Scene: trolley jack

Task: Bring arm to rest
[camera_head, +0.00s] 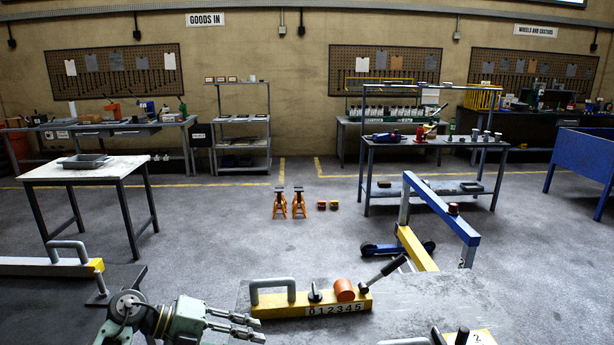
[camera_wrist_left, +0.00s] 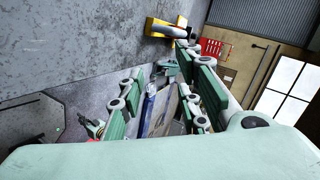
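My right gripper is in neither view.
The yellow block is on a grey bench top (camera_head: 420,300). A dark bench (camera_head: 60,310) at left holds a pale, yellow-ended bar (camera_head: 40,266) with a grey handle. A blue-and-yellow frame (camera_head: 430,205) stands behind. Orange jack stands (camera_head: 299,205) are on the open floor (camera_head: 240,230).

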